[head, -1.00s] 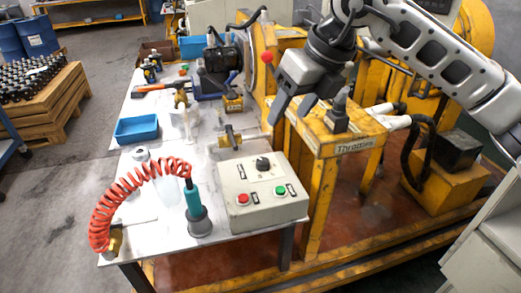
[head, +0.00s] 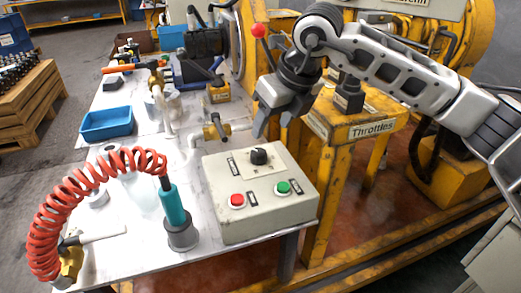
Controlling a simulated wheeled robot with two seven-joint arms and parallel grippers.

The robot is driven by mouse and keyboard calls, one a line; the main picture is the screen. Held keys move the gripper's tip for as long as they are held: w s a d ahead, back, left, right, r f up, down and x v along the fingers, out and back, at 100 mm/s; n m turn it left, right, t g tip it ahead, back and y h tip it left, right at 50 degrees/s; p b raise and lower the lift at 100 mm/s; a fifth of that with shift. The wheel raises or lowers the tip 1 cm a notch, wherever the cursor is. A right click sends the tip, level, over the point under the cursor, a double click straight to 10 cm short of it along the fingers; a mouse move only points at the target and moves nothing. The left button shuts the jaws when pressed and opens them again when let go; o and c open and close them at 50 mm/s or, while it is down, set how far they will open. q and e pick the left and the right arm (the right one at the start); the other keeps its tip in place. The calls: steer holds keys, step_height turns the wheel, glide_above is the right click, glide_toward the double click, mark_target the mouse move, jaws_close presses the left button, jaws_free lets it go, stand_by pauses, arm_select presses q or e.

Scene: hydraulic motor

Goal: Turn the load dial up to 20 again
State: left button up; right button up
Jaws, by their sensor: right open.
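The load dial is most likely the black knob (head: 259,156) on top of the grey control box (head: 262,205); its scale is too small to read. The box also carries a red button (head: 237,201) and a green button (head: 283,188). My right gripper (head: 272,128) is open and empty, its fingers pointing down, above and behind the box, a little to the right of the knob and apart from it. My left gripper is not in view.
A teal tool (head: 173,208) with a coiled red hose (head: 75,190) stands left of the box. A brass valve (head: 216,127) is behind it. The yellow Throttles stand (head: 340,135) is close on the right. A blue tray (head: 107,123) lies further left.

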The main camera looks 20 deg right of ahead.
mark_target(259, 152)
steer(key=x, duration=0.9)
steer(key=shift+b, duration=0.35)
steer(key=c, duration=1)
